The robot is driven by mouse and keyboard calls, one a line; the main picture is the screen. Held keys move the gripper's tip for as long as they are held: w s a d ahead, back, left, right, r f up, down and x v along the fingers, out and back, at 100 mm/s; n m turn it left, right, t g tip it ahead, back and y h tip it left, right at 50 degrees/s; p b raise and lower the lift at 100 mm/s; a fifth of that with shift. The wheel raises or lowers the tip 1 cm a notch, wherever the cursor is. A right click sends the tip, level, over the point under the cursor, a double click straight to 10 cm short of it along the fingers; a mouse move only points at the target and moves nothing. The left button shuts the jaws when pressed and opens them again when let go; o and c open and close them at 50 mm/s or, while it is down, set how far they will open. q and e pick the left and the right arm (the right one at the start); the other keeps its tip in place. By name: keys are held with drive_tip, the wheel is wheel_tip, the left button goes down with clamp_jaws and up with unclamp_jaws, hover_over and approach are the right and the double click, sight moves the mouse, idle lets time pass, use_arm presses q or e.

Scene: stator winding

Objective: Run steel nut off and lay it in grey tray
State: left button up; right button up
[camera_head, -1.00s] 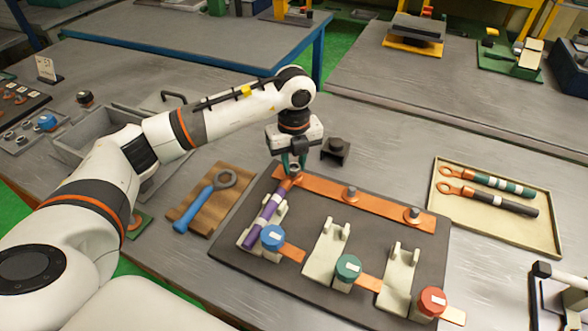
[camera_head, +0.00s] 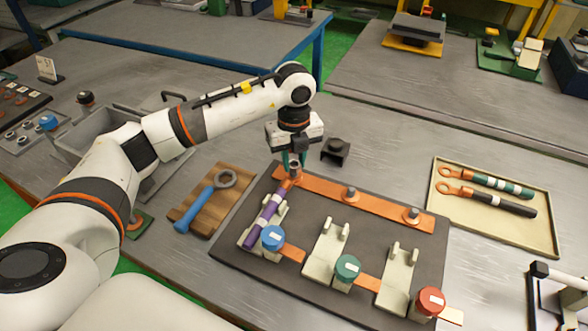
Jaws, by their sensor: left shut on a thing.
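My left gripper (camera_head: 294,162) points down over the left end of the copper bar (camera_head: 325,188) on the dark board (camera_head: 232,250). It is shut on the steel nut (camera_head: 295,170), at or just above the stud there; the fingers partly hide it, so I cannot tell if it is clear of the thread. A purple cable (camera_head: 265,220) lies in the left clamp, its copper lug under the gripper. Two more steel studs with nuts stand on the bar, at the middle (camera_head: 350,193) and the right (camera_head: 413,214). The grey tray (camera_head: 100,135) is at the left, partly behind my left arm. My right gripper is out of view.
A blue-handled ring spanner (camera_head: 205,198) lies on a wooden block (camera_head: 222,214) left of the board. Blue, green and red capped posts line the board's front. A beige tray (camera_head: 490,229) with two cables is at the right. A small black block (camera_head: 335,152) stands behind the board.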

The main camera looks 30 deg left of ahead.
use_arm(q)
drive_tip(key=shift+r+p, duration=1.8)
drive_tip(key=shift+r, duration=1.05)
drive_tip(key=shift+s+f, duration=0.1)
drive_tip(key=shift+f, duration=0.05)
